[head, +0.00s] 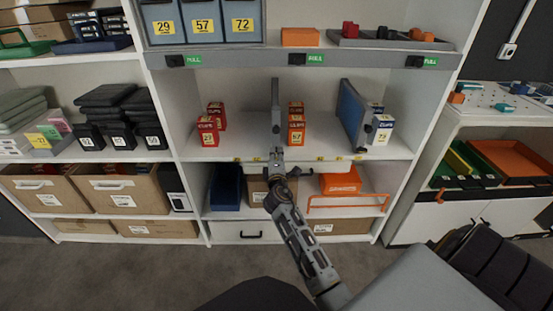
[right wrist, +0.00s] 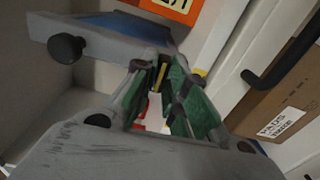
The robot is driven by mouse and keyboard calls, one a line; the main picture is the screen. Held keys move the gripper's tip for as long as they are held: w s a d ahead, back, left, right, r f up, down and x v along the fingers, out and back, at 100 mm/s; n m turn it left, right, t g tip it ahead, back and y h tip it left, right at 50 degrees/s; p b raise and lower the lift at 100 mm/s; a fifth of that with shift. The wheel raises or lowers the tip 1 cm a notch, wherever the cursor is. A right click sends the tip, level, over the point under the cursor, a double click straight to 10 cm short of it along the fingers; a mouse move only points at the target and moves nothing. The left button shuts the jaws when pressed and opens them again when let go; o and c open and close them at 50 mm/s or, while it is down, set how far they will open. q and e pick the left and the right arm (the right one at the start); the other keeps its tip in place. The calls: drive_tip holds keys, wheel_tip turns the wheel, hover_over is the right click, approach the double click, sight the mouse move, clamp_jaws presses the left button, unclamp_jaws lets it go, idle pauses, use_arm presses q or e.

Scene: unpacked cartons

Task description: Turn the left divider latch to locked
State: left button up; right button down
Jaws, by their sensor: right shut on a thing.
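The left divider (head: 275,105) is a thin grey upright panel on the middle shelf, seen nearly edge-on. My right gripper (head: 276,158) is at the shelf's front edge, at the foot of this divider. In the right wrist view its green-padded fingers (right wrist: 165,98) are closed together on a small part. This seems to be the left divider's latch, which the fingers mostly hide, so its turn position cannot be read. The right divider (head: 352,112), with a blue face, stands tilted further right. My left gripper is not in view.
Red boxes (head: 209,132) stand left of the left divider, and orange-red boxes (head: 296,130) stand close on its right. Below are a blue bin (head: 226,187) and an orange bin (head: 341,183). The shelf has free room between box groups.

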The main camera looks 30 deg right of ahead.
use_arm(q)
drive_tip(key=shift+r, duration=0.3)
use_arm(e)
drive_tip(key=shift+f, duration=0.15)
drive_tip(key=shift+m, duration=0.3)
drive_tip(key=c, duration=1.4)
unclamp_jaws()
drive_tip(key=shift+c, duration=0.2)
drive_tip(key=v, duration=0.7)
drive_tip(key=shift+s, duration=0.25)
drive_tip(key=shift+s, duration=0.1)
